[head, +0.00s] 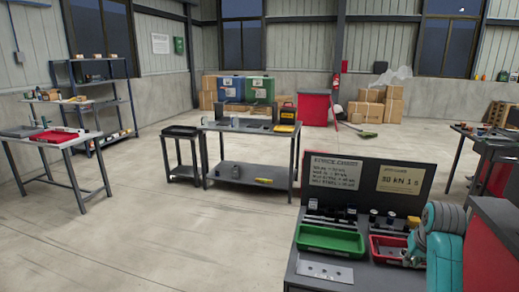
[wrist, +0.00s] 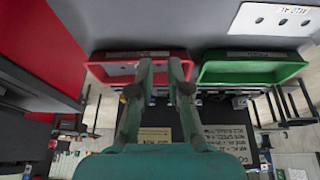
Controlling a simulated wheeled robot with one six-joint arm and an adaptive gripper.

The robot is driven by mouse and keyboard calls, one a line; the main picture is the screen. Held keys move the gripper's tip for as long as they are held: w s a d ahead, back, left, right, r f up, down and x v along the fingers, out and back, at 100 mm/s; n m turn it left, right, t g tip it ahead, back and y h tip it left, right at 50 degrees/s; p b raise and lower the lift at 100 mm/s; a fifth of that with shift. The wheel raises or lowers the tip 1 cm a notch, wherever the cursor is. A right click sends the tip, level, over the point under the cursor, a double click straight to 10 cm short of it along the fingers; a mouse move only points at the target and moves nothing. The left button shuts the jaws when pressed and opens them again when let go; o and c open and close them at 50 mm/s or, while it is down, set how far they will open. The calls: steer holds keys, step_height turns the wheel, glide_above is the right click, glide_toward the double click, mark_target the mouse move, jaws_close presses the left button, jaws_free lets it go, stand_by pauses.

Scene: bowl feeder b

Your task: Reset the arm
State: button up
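My gripper (wrist: 161,66) reaches over the red tray (wrist: 100,70) in the wrist view. Its two fingers are apart with a clear gap between them, and nothing shows in the gap. In the head view my teal arm comes in from the right, and my gripper (head: 407,258) is at the right part of the red tray (head: 375,254). The arm hides part of that tray. I cannot tell whether the fingers touch it.
A green tray (head: 330,251) stands left of the red one, with a metal plate (head: 325,272) in front. Behind the trays are several dark cylindrical parts and an upright panel with signs (head: 368,171). Open floor (head: 150,230) lies left.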

steer(key=s+a+f+t, duration=0.1)
steer(key=s+a+f, duration=0.3)
steer(key=f, duration=0.5)
steer(key=s+a+f+t, duration=0.1)
steer(key=s+a+f, duration=0.35)
steer(key=f, duration=0.55)
steer(key=s+a+f+n+t, duration=0.1)
steer(key=s+a+f, duration=0.3)
steer(key=s, duration=0.3)
steer(key=s+a+f+t, duration=0.2)
steer(key=s+a+f, duration=0.25)
steer(key=s, duration=0.25)
steer(key=s+a+r+n+t, duration=0.1)
steer(key=s+a+r, duration=0.15)
steer(key=s, duration=0.65)
steer(key=s+a+r+t, duration=0.15)
steer(key=s+a, duration=0.25)
steer(key=s, duration=0.5)
steer(key=s+a+r+n+t+y, duration=0.1)
steer(key=s+a+r+t, duration=0.1)
steer(key=s+r, duration=1.2)
steer(key=shift+s+a+r+t+y, duration=0.2)
steer(key=shift+r+t+y, duration=0.1)
steer(key=shift+r+t, duration=0.15)
